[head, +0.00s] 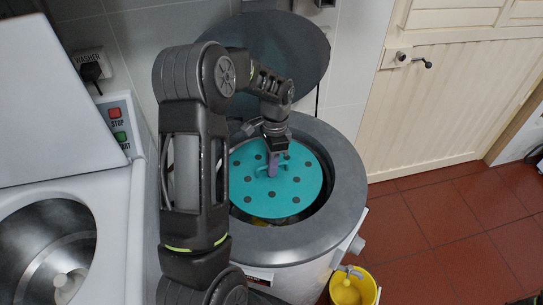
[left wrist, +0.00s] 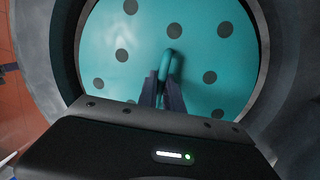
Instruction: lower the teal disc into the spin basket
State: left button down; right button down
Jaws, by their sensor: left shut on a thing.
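The teal disc (head: 293,190) with dark round spots lies roughly level in the mouth of the spin basket. It also fills the left wrist view (left wrist: 200,45), with its raised teal handle (left wrist: 174,60) in the middle. My left gripper (head: 272,168) comes from above and is shut on that handle; its two fingers (left wrist: 163,92) stand on either side of it. The round grey rim of the spin basket's drum (head: 347,185) surrounds the disc, with a dark gap at the right. Something yellowish shows below the disc's front edge; the rest of the inside is hidden.
A round dark lid (head: 300,45) stands raised behind the drum. A white washer with an open tub (head: 45,255) is at the left, with red and green buttons (head: 116,120). A yellow bucket (head: 365,285) stands at the drum's front right. Red tiled floor (head: 440,235) is clear at right.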

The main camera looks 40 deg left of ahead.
pick_arm(q)
notch_tip(320, 180, down, 10)
jog(key=b, duration=0.5)
jog(key=shift+b, duration=0.35)
jog(key=c, duration=1.4)
grip_release()
jog(key=r, duration=0.2)
jog(key=r+b, duration=0.1)
jog(key=r, duration=0.1)
jog(key=w+r, duration=0.1)
jog(key=r, duration=0.1)
jog(key=shift+a+r, duration=0.2)
jog(key=shift+r, duration=0.1)
jog(key=shift+w+r, duration=0.1)
jog(key=shift+r, duration=0.4)
